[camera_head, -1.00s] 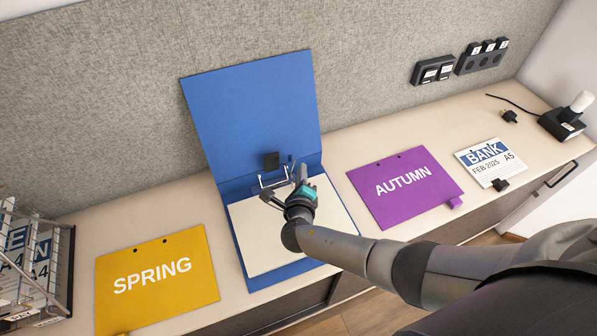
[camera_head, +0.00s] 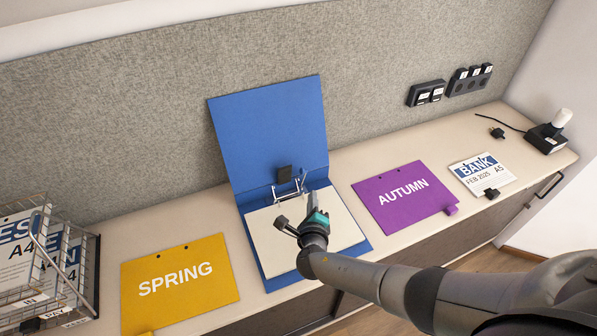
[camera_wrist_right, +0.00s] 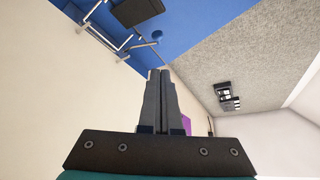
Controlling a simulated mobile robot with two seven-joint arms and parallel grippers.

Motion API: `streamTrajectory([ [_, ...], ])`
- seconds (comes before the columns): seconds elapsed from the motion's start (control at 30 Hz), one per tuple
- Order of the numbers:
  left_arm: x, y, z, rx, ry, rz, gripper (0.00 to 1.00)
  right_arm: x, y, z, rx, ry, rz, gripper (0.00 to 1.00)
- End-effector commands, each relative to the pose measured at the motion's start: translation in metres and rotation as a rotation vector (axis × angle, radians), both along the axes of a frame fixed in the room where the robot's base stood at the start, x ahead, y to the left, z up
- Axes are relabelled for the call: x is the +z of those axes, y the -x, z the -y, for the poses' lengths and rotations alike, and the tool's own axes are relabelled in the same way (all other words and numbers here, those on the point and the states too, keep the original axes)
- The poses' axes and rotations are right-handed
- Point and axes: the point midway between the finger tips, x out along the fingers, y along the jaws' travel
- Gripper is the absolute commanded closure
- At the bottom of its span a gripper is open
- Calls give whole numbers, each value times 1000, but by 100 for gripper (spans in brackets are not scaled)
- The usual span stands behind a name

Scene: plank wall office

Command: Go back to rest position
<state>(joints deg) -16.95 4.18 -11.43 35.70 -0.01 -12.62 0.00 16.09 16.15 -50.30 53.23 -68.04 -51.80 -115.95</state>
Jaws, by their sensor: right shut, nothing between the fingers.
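My right gripper (camera_head: 296,226) is over the paper stack in the open blue binder (camera_head: 270,130), in front of the binder's metal ring mechanism (camera_head: 290,188). In the right wrist view its two fingers (camera_wrist_right: 158,100) are together with nothing between them. The ring mechanism also shows at the top left of that view (camera_wrist_right: 95,30), apart from the fingertips. The binder's cover leans up against the grey wall panel. My left gripper is not in view.
A yellow SPRING divider (camera_head: 180,285) lies left of the binder and a purple AUTUMN divider (camera_head: 405,197) right of it. A BANK pad (camera_head: 482,174) lies farther right. A wire tray (camera_head: 75,265) stands at the far left. A black device (camera_head: 546,138) stands at the far right.

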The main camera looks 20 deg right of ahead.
Motion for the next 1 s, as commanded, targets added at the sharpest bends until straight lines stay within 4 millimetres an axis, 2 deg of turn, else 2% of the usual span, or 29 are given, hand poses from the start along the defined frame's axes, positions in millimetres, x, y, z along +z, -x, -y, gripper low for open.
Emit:
streamTrajectory([
  [0.23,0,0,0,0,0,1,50,-1,4,-3,-22,-45,9,100],
  [0.37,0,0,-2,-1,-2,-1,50,-3,21,-13,-142,-273,57,100],
  [0.47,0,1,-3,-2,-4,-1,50,-5,45,-22,-320,-567,123,100],
  [0.7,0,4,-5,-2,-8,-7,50,-2,111,-37,-879,-1269,324,100],
  [0.87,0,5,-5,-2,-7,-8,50,9,155,-45,-1290,-1643,486,100],
  [1.0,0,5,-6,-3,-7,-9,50,27,191,-51,-1662,-1902,650,100],
])
